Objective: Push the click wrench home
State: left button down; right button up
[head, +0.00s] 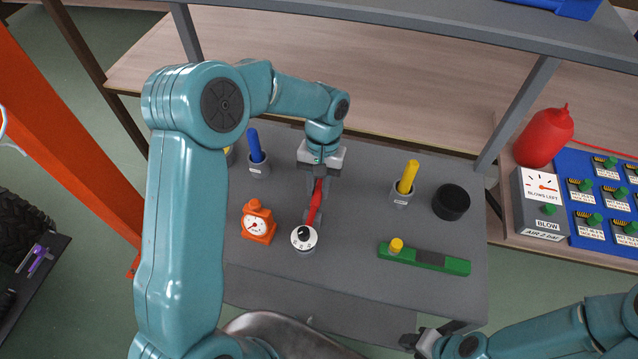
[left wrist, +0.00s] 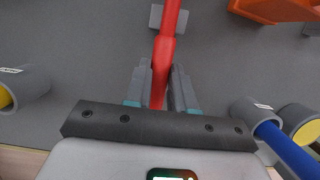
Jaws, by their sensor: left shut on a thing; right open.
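The click wrench appears to be the red tool (head: 315,200) on the grey cart top (head: 350,290). My left gripper (head: 318,178) is shut on its red handle, which also shows between the fingers in the left wrist view (left wrist: 167,50). The red shaft runs toward a white dial with a black knob (head: 304,237). I cannot tell whether shaft and dial are joined. A small grey block (left wrist: 157,17) lies under the shaft. My right gripper (head: 418,340) is open and empty by the cart's front right corner.
An orange gauge (head: 258,222) stands left of the dial. Grey cups hold a blue rod (head: 255,146) and a yellow rod (head: 408,177). A black cylinder (head: 451,202) and a green bar (head: 425,259) are at right. A red balloon-like object (head: 543,138) is beyond the cart.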

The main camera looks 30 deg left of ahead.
pick_arm(q)
jog(key=c, duration=0.9)
grip_release()
jog(key=shift+o, duration=0.2)
jog(key=v, duration=1.2)
jog(key=shift+p, duration=0.45)
